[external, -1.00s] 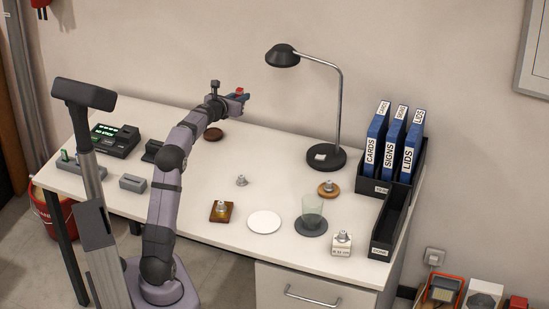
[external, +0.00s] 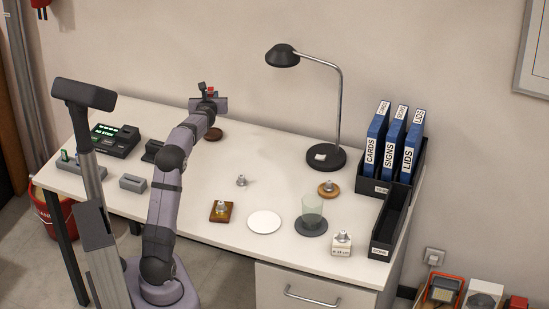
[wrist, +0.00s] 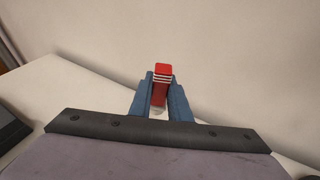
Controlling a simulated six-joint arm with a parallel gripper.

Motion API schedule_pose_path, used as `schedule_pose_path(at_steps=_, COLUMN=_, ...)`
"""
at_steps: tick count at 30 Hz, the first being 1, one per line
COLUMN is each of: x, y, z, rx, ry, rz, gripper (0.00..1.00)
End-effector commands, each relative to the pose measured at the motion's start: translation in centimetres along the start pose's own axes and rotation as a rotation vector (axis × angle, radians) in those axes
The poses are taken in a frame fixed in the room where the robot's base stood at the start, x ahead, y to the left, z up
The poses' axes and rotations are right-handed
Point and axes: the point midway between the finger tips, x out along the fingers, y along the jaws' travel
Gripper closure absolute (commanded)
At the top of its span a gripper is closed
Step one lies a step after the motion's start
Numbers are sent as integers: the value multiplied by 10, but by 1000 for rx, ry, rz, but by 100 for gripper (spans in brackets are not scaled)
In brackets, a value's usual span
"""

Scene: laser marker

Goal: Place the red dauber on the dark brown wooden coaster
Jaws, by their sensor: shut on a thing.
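The red dauber (wrist: 161,90) stands between the two blue fingers of my gripper (wrist: 160,100) in the wrist view, with white bands near its red top. My gripper (external: 210,92) is shut on it and holds it above the back left of the desk in the external view, where the dauber (external: 211,91) shows only as a small red patch. A round dark brown coaster (external: 214,134) lies on the desk below my gripper, partly hidden by my arm. It looks bare where it shows. I cannot see the coaster in the wrist view.
A square brown coaster (external: 227,217) and a round lighter one (external: 334,194) each bear a small metal piece. A white disc (external: 264,222), a glass (external: 312,210) on a dark coaster and a lamp (external: 326,157) stand further right. A dark device (external: 115,139) is at left.

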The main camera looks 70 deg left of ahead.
Motion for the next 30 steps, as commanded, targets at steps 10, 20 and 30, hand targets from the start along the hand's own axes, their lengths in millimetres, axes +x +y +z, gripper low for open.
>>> schedule_pose_path(at_steps=10, x=6, y=1, z=-20, rx=-4, ry=1, rz=11, gripper=100)
schedule_pose_path(at_steps=20, x=18, y=1, z=-58, rx=-4, ry=1, rz=10, gripper=100)
schedule_pose_path(at_steps=30, x=20, y=1, z=-64, rx=-4, ry=1, rz=10, gripper=100)
